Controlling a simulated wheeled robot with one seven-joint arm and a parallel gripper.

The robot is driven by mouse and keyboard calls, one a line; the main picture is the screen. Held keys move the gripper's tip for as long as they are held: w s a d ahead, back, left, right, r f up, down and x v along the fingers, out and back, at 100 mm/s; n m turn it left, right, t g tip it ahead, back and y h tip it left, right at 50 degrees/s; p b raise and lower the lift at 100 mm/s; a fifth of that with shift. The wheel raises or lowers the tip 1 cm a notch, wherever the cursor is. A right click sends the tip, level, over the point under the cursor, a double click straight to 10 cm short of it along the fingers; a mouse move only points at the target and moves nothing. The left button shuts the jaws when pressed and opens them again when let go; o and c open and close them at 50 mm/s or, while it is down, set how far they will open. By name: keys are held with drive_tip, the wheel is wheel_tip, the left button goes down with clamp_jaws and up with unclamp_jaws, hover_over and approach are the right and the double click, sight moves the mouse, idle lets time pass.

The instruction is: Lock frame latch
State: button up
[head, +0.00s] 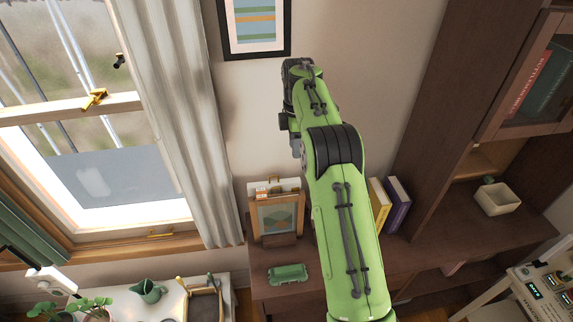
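A small wooden frame (277,217) with a green picture stands upright on the dark wooden cabinet.
A green case (288,273) lies on the cabinet top (265,294) in front of the small frame. Yellow and purple books (397,204) stand to the right. A curtain (185,110) hangs left of my arm. A framed print (254,25) hangs on the wall.

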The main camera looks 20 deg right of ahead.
sight(295, 190)
drive_tip(key=f+b, duration=0.1)
drive_tip(key=f, duration=1.5)
drive_tip(key=shift+s, duration=0.2)
clamp_jaws()
